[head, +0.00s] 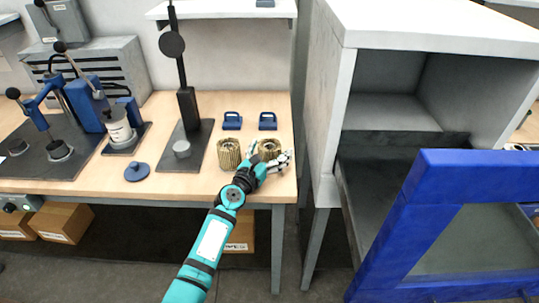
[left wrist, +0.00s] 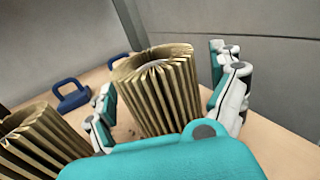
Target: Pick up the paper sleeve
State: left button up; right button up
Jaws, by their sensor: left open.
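Two tan pleated paper sleeves stand upright side by side near the right end of the workbench, the left sleeve (head: 229,154) and the right sleeve (head: 269,147). My left gripper (head: 268,160) is open at the right sleeve, partly covering its front in the head view. In the left wrist view the right sleeve (left wrist: 160,92) stands between the two spread fingers, with visible gaps on both sides. The left sleeve (left wrist: 38,145) is outside the left finger there. My right gripper is in neither view.
Two blue handled pieces (head: 232,121) (head: 268,121) stand behind the sleeves. A black stand (head: 187,140) and blue presses (head: 90,103) are to the left, with a blue round lid (head: 137,172) near the front. A grey cabinet with a blue-framed door (head: 403,215) stands right.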

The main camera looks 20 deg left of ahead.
pick_arm(q)
jog(key=c, duration=1.2)
jog(key=shift+c, duration=0.2)
jog(key=shift+r, duration=0.2)
